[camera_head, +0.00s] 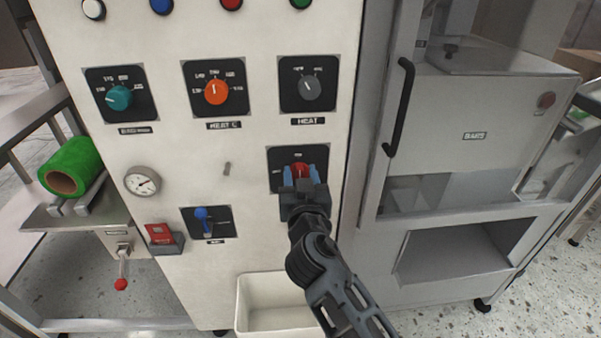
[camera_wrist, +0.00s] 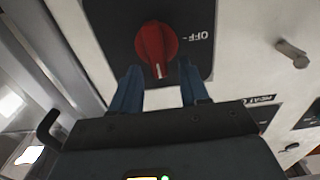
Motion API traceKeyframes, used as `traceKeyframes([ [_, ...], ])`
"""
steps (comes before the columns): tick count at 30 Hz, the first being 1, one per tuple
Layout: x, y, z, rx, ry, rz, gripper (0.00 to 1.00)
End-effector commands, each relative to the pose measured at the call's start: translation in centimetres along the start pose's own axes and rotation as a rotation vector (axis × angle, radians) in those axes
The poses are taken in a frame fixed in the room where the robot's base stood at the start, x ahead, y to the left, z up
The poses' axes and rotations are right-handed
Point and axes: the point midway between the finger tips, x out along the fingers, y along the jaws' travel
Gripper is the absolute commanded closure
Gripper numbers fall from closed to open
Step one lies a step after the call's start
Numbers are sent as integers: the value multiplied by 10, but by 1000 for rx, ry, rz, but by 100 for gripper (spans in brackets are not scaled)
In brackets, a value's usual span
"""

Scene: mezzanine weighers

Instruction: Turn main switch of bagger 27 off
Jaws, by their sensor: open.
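The red rotary switch (camera_wrist: 156,45) sits on a black plate on the white panel. In the wrist view an "OFF" mark stands to the right of the knob, and the knob's white pointer line points down in the picture, towards my gripper, not at that mark. In the head view the red knob (camera_head: 300,170) shows between my fingers and is partly hidden. My gripper (camera_wrist: 156,88) is open, with its two blue fingers just in front of the knob, one to each side. I cannot tell whether they touch it. It also shows in the head view (camera_head: 301,180).
Teal (camera_head: 120,98), orange (camera_head: 215,92) and grey (camera_head: 310,87) knobs sit above. A blue-handled lever (camera_head: 202,214), a gauge (camera_head: 142,182) and a red rocker switch (camera_head: 159,233) are to the left. A white bin (camera_head: 270,325) stands below; a door handle (camera_head: 399,108) sticks out at right.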

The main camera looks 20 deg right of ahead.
Motion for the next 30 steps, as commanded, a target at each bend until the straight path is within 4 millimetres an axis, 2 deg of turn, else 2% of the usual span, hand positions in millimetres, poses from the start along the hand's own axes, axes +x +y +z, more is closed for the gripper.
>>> traceKeyframes([
  [8,2,0,1,0,-1,0,55],
  [22,1,0,1,0,-1,0,100],
  [30,1,0,1,-7,-1,0,100],
])
